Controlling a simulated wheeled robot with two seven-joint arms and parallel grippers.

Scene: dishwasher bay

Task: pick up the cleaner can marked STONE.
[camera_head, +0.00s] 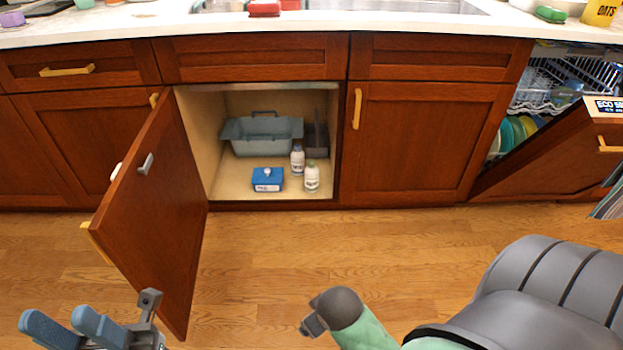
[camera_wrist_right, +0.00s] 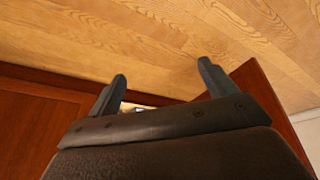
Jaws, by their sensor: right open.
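Two white bottle-like cans stand upright in the open sink cabinet in the head view.
A blue box (camera_head: 267,180) lies left of the cans. A grey-blue caddy (camera_head: 262,143) and a dark grey bin (camera_head: 315,141) stand behind. The open cabinet door (camera_head: 155,210) swings out at left. The dishwasher door (camera_head: 555,150) hangs open at right. The floor (camera_head: 270,260) ahead is clear.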

